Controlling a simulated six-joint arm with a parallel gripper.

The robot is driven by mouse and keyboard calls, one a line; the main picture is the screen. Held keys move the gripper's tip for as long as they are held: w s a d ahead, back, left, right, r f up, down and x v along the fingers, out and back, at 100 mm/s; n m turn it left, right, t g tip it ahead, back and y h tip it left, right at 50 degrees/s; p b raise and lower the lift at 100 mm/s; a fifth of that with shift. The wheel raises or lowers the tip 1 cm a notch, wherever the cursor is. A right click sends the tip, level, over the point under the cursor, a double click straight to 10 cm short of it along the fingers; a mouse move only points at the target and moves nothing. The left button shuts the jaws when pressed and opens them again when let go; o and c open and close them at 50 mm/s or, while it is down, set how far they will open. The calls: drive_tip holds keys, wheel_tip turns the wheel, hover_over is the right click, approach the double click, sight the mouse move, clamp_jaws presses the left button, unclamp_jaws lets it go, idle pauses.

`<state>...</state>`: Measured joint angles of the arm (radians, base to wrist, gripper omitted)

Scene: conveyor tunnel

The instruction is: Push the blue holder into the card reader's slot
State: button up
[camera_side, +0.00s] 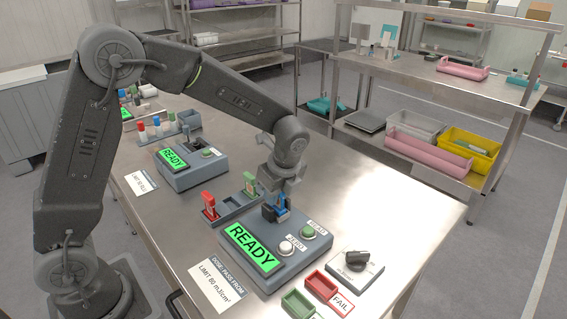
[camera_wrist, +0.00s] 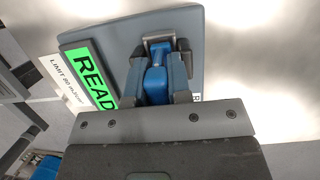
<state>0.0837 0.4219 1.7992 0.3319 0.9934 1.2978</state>
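The blue holder (camera_side: 282,202) is at the slot end of the near card reader (camera_side: 262,283), which has a green READY screen (camera_side: 250,246). In the wrist view the holder (camera_wrist: 155,82) sits between the two fingers of my gripper (camera_wrist: 157,72), which look closed on its sides. The holder's far end is at the reader's grey slot (camera_wrist: 160,40). How deep it sits in the slot is hidden. In the side view my gripper (camera_side: 283,195) reaches down to the holder from above.
A rack with a red holder (camera_side: 209,206) and a green holder (camera_side: 250,183) stands left of the reader. Buttons (camera_side: 286,247), a knob box (camera_side: 355,264), and green and red trays (camera_side: 323,285) are at the front. A second reader (camera_side: 190,168) stands behind. The table's right side is clear.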

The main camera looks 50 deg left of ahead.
drive_tip(key=shift+o, duration=1)
drive_tip(key=v, duration=1.2)
drive_tip(key=shift+r, duration=0.4)
